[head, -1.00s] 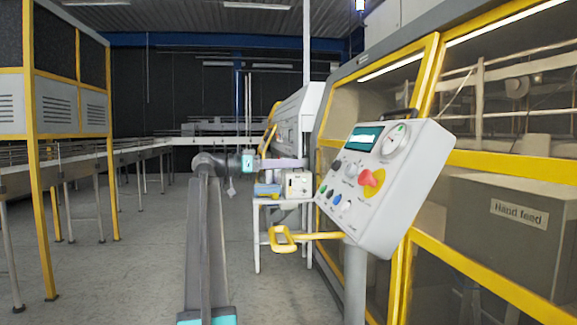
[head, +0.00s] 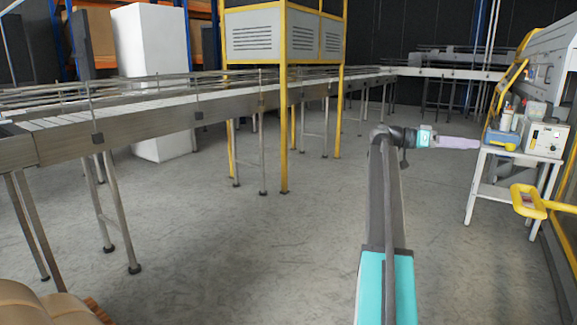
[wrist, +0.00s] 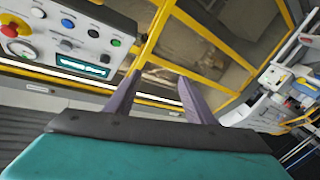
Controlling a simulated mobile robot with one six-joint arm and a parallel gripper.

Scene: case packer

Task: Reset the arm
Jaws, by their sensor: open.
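My arm (head: 385,215) reaches forward from the bottom of the head view, right of the middle, and bends right at its far end. My gripper (head: 478,144) is at that end, with pale purple fingers pointing right, towards the white side table. In the wrist view my gripper (wrist: 160,82) has its two fingers apart, with nothing between them. The yellow-framed machine guard shows beyond them.
A small white table (head: 508,152) with bottles and a box instrument (head: 545,139) stands at the right. A long conveyor (head: 120,137) runs along the left. A control panel (wrist: 62,38) shows in the wrist view. The middle floor is clear.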

